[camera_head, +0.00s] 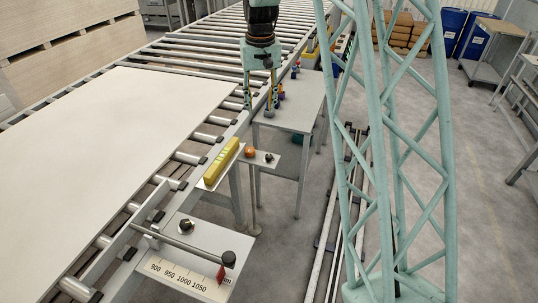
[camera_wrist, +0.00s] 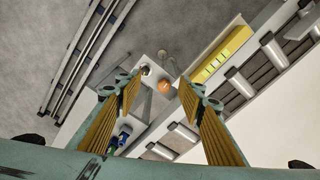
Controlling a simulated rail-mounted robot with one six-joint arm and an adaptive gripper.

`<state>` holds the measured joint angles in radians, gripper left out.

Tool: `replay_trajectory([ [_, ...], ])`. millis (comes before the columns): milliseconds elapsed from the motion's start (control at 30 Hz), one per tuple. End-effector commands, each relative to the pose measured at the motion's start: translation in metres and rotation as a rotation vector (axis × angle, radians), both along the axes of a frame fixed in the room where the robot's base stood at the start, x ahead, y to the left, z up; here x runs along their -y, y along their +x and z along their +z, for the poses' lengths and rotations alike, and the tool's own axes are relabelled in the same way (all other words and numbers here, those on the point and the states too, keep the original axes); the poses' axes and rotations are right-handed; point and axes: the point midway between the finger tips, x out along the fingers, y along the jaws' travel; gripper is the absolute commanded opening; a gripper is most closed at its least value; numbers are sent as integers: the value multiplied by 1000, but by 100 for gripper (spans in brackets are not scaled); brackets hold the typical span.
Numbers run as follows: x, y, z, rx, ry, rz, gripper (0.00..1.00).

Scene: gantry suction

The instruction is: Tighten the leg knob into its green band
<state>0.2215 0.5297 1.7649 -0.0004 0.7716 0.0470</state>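My gripper (camera_head: 259,108) is open and empty, pointing down near the left edge of a small grey table. In the wrist view its two yellow-ribbed fingers (camera_wrist: 161,79) stand wide apart. An orange round knob (camera_head: 249,152) is on a small plate on a post; in the wrist view it (camera_wrist: 164,86) shows between the fingertips, well beyond them. A dark knob (camera_head: 269,157) sits to its right. A yellow bar with green marks (camera_head: 221,165) lies on the rail side. I cannot tell which knob is the leg knob, and no green band on a knob is readable.
A near plate carries another dark knob (camera_head: 186,225), a rod ending in a black knob (camera_head: 229,259), and a printed scale (camera_head: 180,277). A large white panel (camera_head: 100,150) covers the roller conveyor. Small coloured items (camera_head: 281,90) stand on the grey table (camera_head: 296,112).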

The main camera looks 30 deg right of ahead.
Motion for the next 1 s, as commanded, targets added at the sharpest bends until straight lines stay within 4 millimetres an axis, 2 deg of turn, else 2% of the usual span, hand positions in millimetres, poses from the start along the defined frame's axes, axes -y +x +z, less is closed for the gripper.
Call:
replay_trajectory([
  [33,4,5,-11,-6,1,-5,36],
  [300,24,31,-59,-26,7,-25,36],
  [800,61,67,-155,-62,17,-64,36],
  [1000,70,74,-180,-71,19,-74,36],
])
